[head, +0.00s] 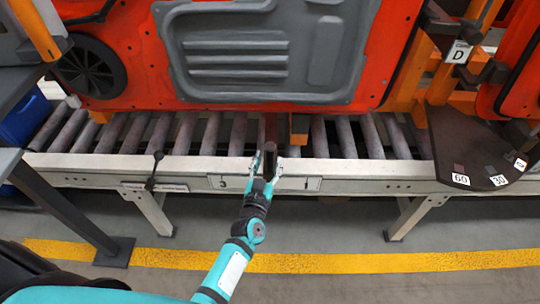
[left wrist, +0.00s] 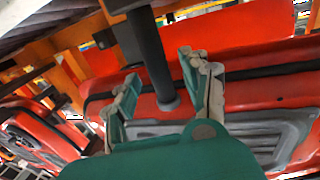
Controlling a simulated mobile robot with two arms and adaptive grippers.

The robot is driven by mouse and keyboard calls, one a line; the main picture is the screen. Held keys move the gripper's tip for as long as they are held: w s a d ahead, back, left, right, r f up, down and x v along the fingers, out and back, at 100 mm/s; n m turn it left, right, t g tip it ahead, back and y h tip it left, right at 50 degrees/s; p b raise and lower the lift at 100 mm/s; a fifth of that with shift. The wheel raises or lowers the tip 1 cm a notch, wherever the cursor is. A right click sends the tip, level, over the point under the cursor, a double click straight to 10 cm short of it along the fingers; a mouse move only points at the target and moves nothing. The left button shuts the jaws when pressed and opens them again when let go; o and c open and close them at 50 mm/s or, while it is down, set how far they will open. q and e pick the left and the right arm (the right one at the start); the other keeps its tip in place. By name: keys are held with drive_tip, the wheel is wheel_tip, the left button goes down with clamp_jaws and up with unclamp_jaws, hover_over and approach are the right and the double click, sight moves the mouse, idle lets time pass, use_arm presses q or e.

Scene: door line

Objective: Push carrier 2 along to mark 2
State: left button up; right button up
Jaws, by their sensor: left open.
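A red-orange door panel (head: 130,60) with grey trim (head: 265,45) hangs over the roller conveyor (head: 345,138). No carrier number is readable, so I cannot tell whether this is carrier 2. My left gripper (head: 267,163) is open at the conveyor's front rail, just below a dark upright bar (head: 270,130). In the left wrist view, a dark post (left wrist: 155,50) shows between the open fingers (left wrist: 163,85); I cannot tell whether they touch it. The rail bears labels that look like 3 (head: 222,183) and 1 (head: 313,184); no mark 2 is readable. My right gripper is not in view.
A dark rounded plate (head: 465,150) with labels 60, 30 and 0 juts out at the right. An orange frame (head: 410,75) with a D label (head: 458,52) stands behind it. A black lever (head: 154,170) rises at the rail's left.

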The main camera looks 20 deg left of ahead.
use_arm(q)
drive_tip(key=shift+w+a, duration=0.1)
drive_tip(key=shift+w, duration=1.25)
drive_tip(key=shift+c, duration=0.4)
clamp_jaws()
drive_tip(key=shift+f, duration=0.2)
